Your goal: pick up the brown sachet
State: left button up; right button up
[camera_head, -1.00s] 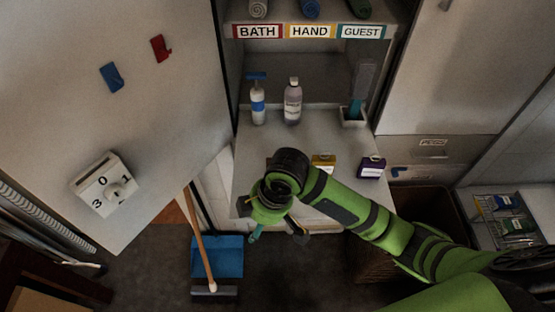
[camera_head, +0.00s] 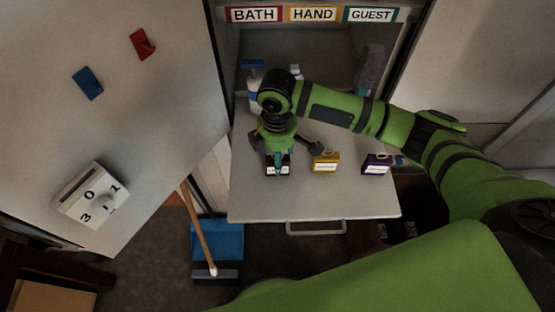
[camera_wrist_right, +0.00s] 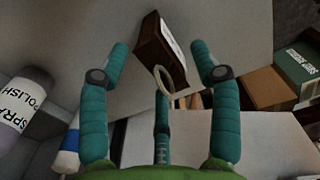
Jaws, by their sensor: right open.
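The brown sachet (camera_head: 278,166) is a small dark brown pack with a white label, standing at the left of a row on the pale shelf. In the right wrist view the brown sachet (camera_wrist_right: 158,48) shows with a pale loop on it, between and beyond the spread teal fingers. My right gripper (camera_head: 283,146) is over the sachet and partly covers it. In the wrist view my right gripper (camera_wrist_right: 160,62) is open, with a visible gap on each side of the sachet. I cannot tell whether any finger touches it. My left gripper is not in view.
A yellow sachet (camera_head: 325,162) and a purple sachet (camera_head: 376,164) stand to the right. A spray bottle (camera_head: 253,90) stands behind, left of my arm; a spray polish bottle (camera_wrist_right: 22,103) shows in the wrist view. The shelf's front strip (camera_head: 300,204) is bare.

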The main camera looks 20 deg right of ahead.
notch_tip(320, 180, down, 4)
jog(key=shift+r+p, duration=0.25)
jog(key=shift+p, duration=0.15)
jog(key=shift+f, duration=0.2)
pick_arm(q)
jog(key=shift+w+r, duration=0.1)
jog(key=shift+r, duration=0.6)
pick_arm(e)
jog(key=c, duration=1.2)
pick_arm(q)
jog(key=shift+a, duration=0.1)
pick_arm(e)
jog(key=shift+r, duration=0.1)
jog(key=shift+w+r+b, duration=0.1)
jog(key=shift+r+b, duration=0.2)
jog(key=shift+r, duration=0.15)
notch_tip(320, 180, up, 3)
jog(key=shift+f+b, duration=0.1)
jog(key=shift+b, duration=0.45)
pick_arm(q)
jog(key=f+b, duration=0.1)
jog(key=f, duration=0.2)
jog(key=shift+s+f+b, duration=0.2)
jog(key=shift+b, duration=0.15)
pick_arm(e)
jog(key=s+d+r, duration=0.6)
jog(key=s+r, duration=0.1)
jog(key=s, duration=0.3)
